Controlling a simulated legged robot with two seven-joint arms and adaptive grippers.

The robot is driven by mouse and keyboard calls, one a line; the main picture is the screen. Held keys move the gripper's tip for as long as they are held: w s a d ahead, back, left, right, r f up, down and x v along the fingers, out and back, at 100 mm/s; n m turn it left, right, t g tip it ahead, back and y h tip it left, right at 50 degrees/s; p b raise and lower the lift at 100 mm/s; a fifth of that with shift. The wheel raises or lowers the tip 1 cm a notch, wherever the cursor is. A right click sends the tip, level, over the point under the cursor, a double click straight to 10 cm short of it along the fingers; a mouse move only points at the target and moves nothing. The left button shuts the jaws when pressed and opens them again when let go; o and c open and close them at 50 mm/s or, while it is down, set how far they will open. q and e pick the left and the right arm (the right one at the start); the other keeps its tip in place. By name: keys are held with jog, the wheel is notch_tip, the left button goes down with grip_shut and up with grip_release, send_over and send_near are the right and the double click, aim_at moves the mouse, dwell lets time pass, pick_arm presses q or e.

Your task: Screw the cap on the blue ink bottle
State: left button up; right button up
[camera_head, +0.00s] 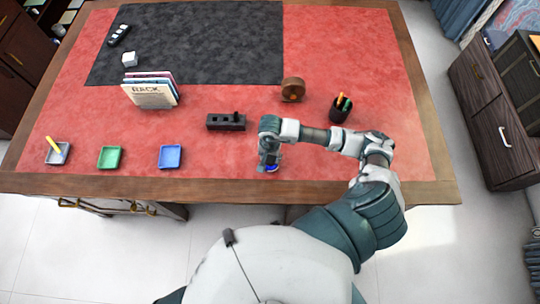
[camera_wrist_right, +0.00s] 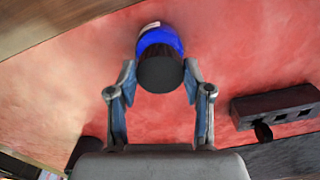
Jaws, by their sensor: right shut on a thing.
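The blue ink bottle (camera_head: 271,169) stands on the red leather near the desk's front edge, mostly hidden under my right gripper (camera_head: 268,158). In the right wrist view the bottle's bright blue body (camera_wrist_right: 160,39) shows just beyond a dark round cap (camera_wrist_right: 160,74). The fingertips of my right gripper (camera_wrist_right: 160,70) are closed on the cap's two sides. The cap lines up with the bottle's top and seems to touch it; I cannot tell whether the threads are engaged. My left gripper is not in view.
A black block with holes (camera_head: 226,121) lies left of the gripper. Blue (camera_head: 170,157), green (camera_head: 110,158) and grey (camera_head: 49,156) trays line the front left. A pen cup (camera_head: 340,110) and a brown roll (camera_head: 293,90) stand behind, right. Books (camera_head: 150,92) stand farther back.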

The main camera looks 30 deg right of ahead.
aim_at(270, 158)
jog(key=shift+f, duration=0.1)
dwell(0.7)
jog(key=o, duration=0.9)
notch_tip(270, 158, up, 12)
jog(key=shift+f, duration=0.1)
